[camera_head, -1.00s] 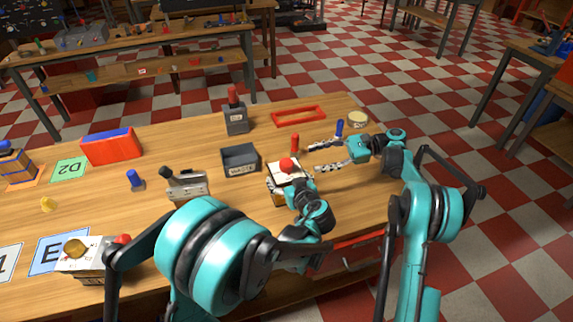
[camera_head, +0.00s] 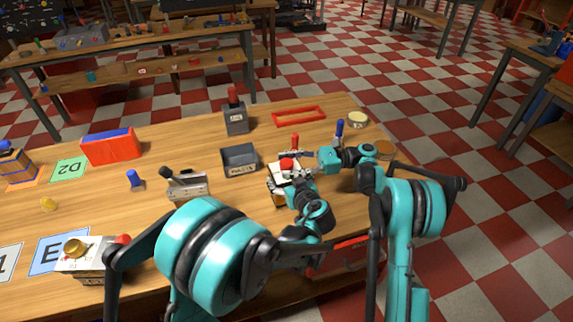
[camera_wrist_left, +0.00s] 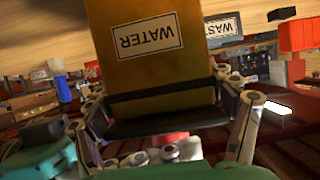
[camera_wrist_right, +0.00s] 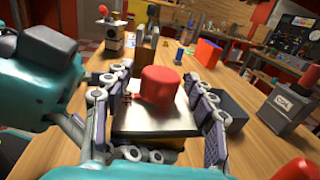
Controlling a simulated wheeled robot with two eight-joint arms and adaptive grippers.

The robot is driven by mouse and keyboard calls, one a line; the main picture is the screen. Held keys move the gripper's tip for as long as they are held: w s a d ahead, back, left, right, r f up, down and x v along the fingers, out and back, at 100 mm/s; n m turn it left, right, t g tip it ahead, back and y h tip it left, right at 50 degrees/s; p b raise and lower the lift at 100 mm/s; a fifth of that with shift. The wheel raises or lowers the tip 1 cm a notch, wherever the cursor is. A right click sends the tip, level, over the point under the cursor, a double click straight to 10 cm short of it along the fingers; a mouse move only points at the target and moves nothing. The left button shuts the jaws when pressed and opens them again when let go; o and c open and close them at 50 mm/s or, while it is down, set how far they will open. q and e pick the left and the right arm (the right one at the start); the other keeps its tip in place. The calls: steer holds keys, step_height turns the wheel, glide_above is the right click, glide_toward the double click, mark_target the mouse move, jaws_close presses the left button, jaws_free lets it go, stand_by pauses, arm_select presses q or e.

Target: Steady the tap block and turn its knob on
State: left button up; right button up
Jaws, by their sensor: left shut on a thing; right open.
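The tap block (camera_head: 275,184) stands on the table with a pale top and a red knob (camera_head: 287,164). In the left wrist view its yellow body (camera_wrist_left: 187,75) carries a WATER label. My left gripper (camera_wrist_left: 165,108) is shut on the body from the near side, its fingers on either side. My right gripper (camera_head: 298,162) has come over the block from the right. In the right wrist view the red knob (camera_wrist_right: 161,85) stands between its open fingers (camera_wrist_right: 158,112), with gaps visible beside it. The lower part of the block is mostly hidden by my left gripper in the head view.
A dark WASTE bin (camera_head: 240,166) stands just left of the block. A red peg (camera_head: 295,142) and a blue peg (camera_head: 339,130) stand behind my right gripper. A grey box with a red handle (camera_head: 236,120) and an empty red frame (camera_head: 299,116) are farther back.

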mark_target(287, 162)
steer(key=shift+a, duration=0.35)
steer(key=c, duration=1.2)
steer(key=m+t, duration=0.3)
steer(key=t, duration=0.1)
steer(key=shift+s+t, duration=0.1)
steer(key=shift+t, duration=0.2)
steer(key=shift+m+t, duration=0.8)
steer(key=shift+t, duration=0.5)
steer(key=o, duration=1.2)
step_height(287, 162, up, 10)
steer(key=shift+r, duration=0.1)
